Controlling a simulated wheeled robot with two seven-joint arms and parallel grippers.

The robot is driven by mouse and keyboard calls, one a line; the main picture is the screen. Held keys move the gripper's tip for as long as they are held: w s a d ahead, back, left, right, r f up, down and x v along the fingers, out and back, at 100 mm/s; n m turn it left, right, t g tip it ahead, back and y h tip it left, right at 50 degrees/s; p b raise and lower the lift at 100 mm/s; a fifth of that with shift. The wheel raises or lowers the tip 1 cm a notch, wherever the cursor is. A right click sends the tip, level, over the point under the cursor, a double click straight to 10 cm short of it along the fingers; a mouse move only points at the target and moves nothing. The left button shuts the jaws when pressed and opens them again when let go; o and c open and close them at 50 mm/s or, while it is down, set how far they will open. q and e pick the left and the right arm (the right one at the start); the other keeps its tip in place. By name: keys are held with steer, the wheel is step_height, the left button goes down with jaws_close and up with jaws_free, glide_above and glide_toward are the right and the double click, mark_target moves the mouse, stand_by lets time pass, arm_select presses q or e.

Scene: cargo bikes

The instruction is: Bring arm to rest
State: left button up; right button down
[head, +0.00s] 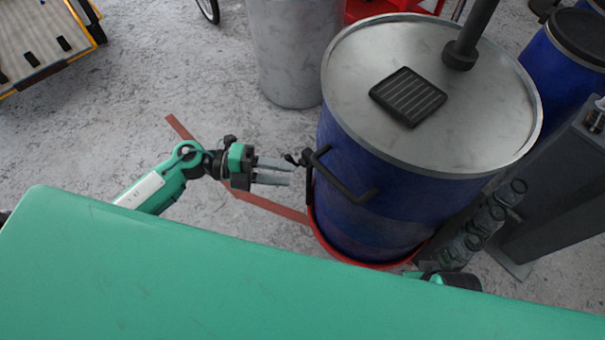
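My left arm (150,192) reaches in from the left over the grey floor. Its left gripper (288,172) points right, with its two grey fingers apart and nothing between them. The fingertips are just left of the black handle (345,188) on a blue drum (360,225); I cannot tell whether they touch anything there. A small green and black part of my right arm (455,281) shows at the lower right. My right gripper's fingers are not visible.
The drum has a grey metal lid (440,130) with a black grille and a dark post, and a red base rim. A grey cylinder (292,50) stands behind. A dark stand (555,195) is at right. The floor (150,90) at left is mostly clear.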

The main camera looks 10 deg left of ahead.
arm_select(q)
steer(key=shift+s+a+r, duration=0.1)
steer(key=shift+s+a, duration=0.05)
steer(key=shift+a, duration=0.8)
arm_select(e)
steer(key=shift+r, duration=0.3)
steer(key=shift+f, duration=0.15)
arm_select(q)
steer(key=shift+r, duration=0.1)
